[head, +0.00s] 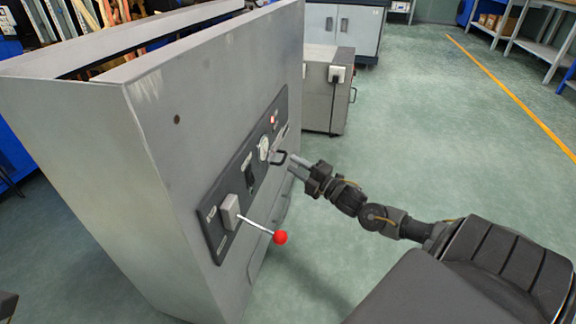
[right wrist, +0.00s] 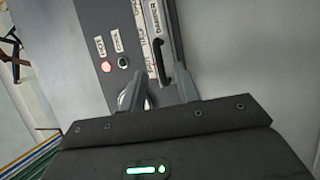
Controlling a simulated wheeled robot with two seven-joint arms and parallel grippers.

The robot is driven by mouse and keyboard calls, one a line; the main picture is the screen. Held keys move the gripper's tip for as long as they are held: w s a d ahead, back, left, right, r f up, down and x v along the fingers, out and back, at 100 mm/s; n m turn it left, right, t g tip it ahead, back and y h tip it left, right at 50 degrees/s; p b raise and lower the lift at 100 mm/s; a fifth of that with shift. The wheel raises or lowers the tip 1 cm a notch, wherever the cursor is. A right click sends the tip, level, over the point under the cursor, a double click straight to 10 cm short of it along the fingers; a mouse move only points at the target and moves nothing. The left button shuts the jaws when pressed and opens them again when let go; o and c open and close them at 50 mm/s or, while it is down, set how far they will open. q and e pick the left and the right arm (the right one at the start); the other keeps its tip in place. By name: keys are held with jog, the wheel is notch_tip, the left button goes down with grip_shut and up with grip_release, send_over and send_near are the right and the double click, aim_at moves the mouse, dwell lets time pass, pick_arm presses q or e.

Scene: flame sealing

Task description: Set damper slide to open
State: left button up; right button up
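The damper slide shows in the right wrist view as a black bar handle (right wrist: 176,75) on a strip labelled DAMPER. In the head view the handle (head: 279,157) stands out from the dark control panel (head: 231,185) on the grey cabinet's front. My right gripper (head: 296,166) is at this handle, its fingers pointing at the panel. In the right wrist view its two fingers (right wrist: 157,90) are spread apart, with the handle's near end close to the right finger. I cannot tell whether they touch.
A lever with a red ball knob (head: 280,237) sticks out of the panel's lower left. A round gauge (head: 264,148) and a lit red lamp (head: 272,120) are near the handle. A grey cabinet (head: 326,90) stands behind. The green floor at right is clear.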

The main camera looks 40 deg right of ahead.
aim_at(282, 152)
jog(key=shift+b+x, duration=0.45)
jog(key=shift+x, duration=1.35)
jog(key=shift+c, duration=0.4)
grip_shut()
